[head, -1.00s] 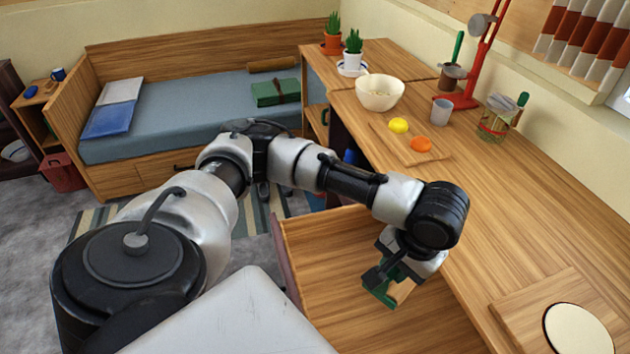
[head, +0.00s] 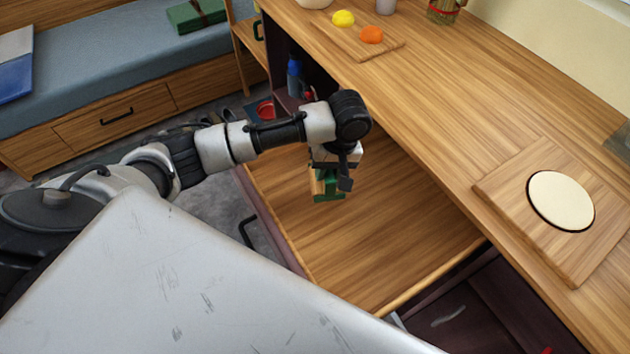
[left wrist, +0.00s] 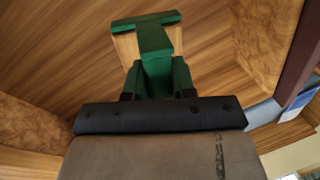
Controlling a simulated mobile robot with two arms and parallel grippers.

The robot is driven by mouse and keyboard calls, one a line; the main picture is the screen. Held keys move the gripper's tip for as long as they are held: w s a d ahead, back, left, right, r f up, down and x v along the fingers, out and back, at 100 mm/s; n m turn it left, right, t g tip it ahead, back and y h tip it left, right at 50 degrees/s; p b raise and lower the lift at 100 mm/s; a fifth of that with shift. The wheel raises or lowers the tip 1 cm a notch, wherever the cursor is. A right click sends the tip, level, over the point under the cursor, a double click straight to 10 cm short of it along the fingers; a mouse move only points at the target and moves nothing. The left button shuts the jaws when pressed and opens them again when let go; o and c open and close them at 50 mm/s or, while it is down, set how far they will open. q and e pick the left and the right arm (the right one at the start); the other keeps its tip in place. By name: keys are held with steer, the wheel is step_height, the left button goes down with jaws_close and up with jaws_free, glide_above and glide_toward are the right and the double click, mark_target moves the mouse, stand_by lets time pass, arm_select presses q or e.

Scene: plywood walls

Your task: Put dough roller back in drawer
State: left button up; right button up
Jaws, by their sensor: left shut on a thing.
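The dough roller (head: 328,187), a small tool with green parts and a pale wooden part, is held in my left gripper (head: 335,170). In the left wrist view its green T-shaped part (left wrist: 150,35) and pale wood stick out beyond the gripper (left wrist: 158,95). The gripper is shut on it and hangs, pointing down, over the open drawer (head: 390,255). The visible drawer floor is bare. I cannot tell whether the roller touches the drawer floor. My right gripper is not in view.
The desk (head: 430,110) rises beside the drawer's right side. On it are a board (head: 510,188) with a pale dough disc (head: 560,200), and another board (head: 385,45) with yellow and orange lumps. The bed (head: 120,60) is at the back left.

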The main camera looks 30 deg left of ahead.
mark_target(315, 183)
arm_select(q)
steer(key=a+f, duration=0.1)
steer(key=a, duration=0.1)
steer(key=shift+s+a+f, duration=0.3)
steer(key=shift+s+f, duration=0.1)
step_height(315, 183, down, 3)
steer(key=shift+f, duration=0.45)
